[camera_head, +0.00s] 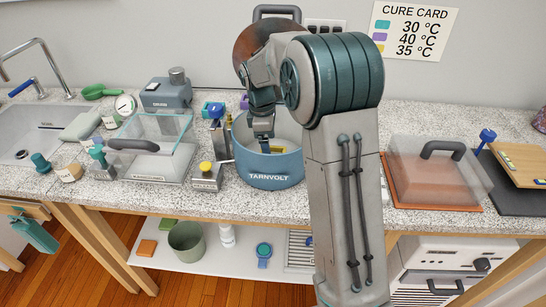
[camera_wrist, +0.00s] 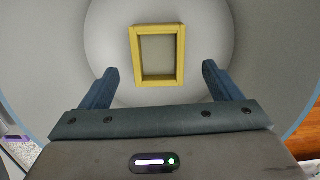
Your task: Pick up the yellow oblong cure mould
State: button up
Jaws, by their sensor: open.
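The yellow oblong cure mould (camera_wrist: 135,55) lies on the pale floor inside the blue pot, seen from above in the wrist view as an upright yellow frame with a grey middle. My gripper (camera_wrist: 160,80) is open and empty, its two blue fingers spread to either side below the mould in that view; the mould is apart from both. In the head view my gripper (camera_head: 265,145) reaches down into the blue TARNVOLT pot (camera_head: 269,178).
A yellow-knobbed block (camera_head: 206,178) stands left of the pot, with a glass-lidded box (camera_head: 150,150) farther left. A clear cover on an orange base (camera_head: 435,195) stands at right. The pot's walls surround my gripper.

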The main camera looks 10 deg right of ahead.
jog(key=f, duration=0.2)
jog(key=d+f, duration=0.1)
jog(key=f, duration=0.1)
jog(key=shift+s+f, duration=0.1)
jog(key=shift+f, duration=0.1)
jog(key=shift+c, duration=0.4)
jog(key=c, duration=1.1)
jog(key=shift+o, duration=0.2)
